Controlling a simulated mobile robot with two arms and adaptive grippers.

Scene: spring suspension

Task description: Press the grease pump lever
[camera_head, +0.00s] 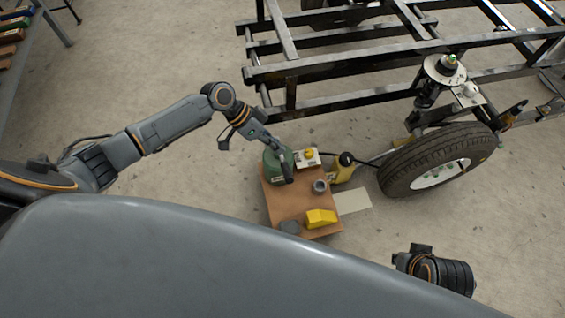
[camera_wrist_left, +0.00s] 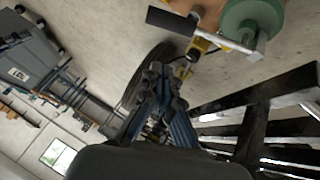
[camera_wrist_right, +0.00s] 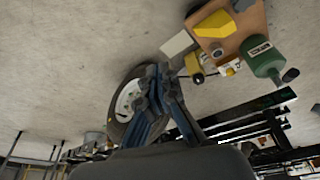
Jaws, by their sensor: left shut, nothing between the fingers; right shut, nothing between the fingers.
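The grease pump (camera_head: 272,169) is a green cylinder on a brown board, with a lever that ends in a dark grip (camera_head: 288,174). In the left wrist view the green pump body (camera_wrist_left: 252,22) is at the top right, and its pale lever rod runs to a black grip (camera_wrist_left: 172,21). My left gripper (camera_head: 274,143) is shut and empty, close by the pump on its far side; contact with the lever cannot be told. My right gripper (camera_wrist_right: 152,82) is shut and empty, away from the pump (camera_wrist_right: 262,58), which shows at right in the right wrist view.
The brown board (camera_head: 282,205) also bears a yellow block (camera_head: 320,217) and a small grey cup (camera_head: 320,186). A yellow container (camera_head: 343,167) stands beside it. A wheel (camera_head: 438,160) and dark metal frame (camera_head: 340,70) lie beyond. Bare floor is open around the right gripper.

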